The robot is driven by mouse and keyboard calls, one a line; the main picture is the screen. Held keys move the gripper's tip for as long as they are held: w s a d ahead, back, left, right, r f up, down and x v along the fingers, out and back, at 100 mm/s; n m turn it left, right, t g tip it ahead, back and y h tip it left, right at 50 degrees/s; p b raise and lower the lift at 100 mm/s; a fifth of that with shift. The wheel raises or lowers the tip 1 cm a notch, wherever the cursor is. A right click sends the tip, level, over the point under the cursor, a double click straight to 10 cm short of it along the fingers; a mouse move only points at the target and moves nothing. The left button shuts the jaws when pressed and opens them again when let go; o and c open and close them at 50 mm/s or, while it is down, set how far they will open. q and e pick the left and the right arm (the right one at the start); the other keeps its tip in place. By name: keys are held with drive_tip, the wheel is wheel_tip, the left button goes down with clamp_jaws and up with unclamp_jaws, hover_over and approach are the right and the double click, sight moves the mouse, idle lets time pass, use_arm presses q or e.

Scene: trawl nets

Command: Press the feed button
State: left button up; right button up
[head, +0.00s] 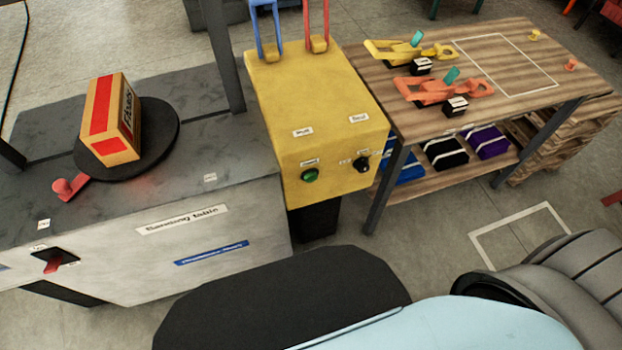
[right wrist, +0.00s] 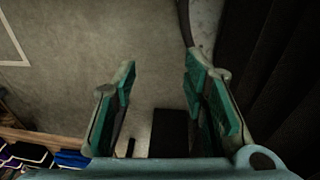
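A green round button (head: 310,176) sits on the front face of a yellow control box (head: 293,120), under a small label too small to read. I cannot tell from the label whether it is the feed button. A black knob (head: 361,164) sits to its right on the same face. My right gripper (right wrist: 160,75) shows in the right wrist view with its two green-padded fingers apart and nothing between them, above the grey floor. Neither gripper shows in the head view. No contact with the button is seen.
A grey table (head: 230,158) at left carries a black turntable (head: 160,135) with an orange-and-red box (head: 111,120). A red switch (head: 53,262) is on its front. A wooden bench (head: 405,120) at right holds yellow and orange clamps.

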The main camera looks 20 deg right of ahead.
clamp_jaws()
idle(1.2)
